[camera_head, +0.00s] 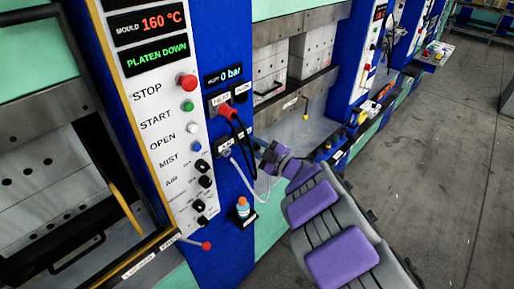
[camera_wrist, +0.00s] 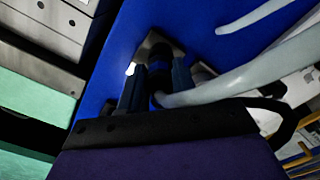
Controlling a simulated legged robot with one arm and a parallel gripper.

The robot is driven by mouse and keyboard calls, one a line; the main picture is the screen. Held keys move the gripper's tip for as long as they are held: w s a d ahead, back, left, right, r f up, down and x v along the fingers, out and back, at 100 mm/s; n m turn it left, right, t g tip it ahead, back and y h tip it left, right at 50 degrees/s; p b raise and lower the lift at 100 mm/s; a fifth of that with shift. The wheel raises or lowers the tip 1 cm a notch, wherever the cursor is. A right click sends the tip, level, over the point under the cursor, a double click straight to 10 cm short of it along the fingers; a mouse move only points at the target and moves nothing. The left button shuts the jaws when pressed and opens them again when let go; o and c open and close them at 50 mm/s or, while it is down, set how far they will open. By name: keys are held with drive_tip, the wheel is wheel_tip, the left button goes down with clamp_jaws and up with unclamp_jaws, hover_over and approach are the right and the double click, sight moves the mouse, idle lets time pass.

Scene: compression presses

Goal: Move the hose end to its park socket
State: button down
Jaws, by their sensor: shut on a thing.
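The pale grey hose (camera_head: 236,167) loops down from the dark blue press column and back up to my gripper (camera_head: 264,151). In the wrist view my gripper (camera_wrist: 157,78) is shut on the dark hose end (camera_wrist: 158,97), with the pale hose (camera_wrist: 235,80) running off to the right. A grey metal piece (camera_wrist: 156,42) lies just past the fingertips against the blue face; I cannot tell whether they touch. In the head view a dark labelled plate (camera_head: 224,144) is on the column, left of my gripper. Its label is too small to read, so I cannot identify the park socket surely.
A red connector (camera_head: 228,112) with black cables sits above the plate. The white control panel (camera_head: 163,120) has knobs and buttons; its display reads PLATEN DOWN. A small bottle (camera_head: 243,208) stands on a column holder below. A red-knobbed lever (camera_head: 205,245) sticks out lower left. Grey floor lies right.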

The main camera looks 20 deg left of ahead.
drive_tip(key=shift+w+a+r, duration=0.1)
drive_tip(key=shift+w+a, duration=0.1)
drive_tip(key=shift+a, duration=0.25)
drive_tip(key=c, duration=0.7)
unclamp_jaws()
drive_tip(key=shift+c, duration=0.2)
drive_tip(key=shift+d, duration=0.1)
drive_tip(key=v, duration=1.7)
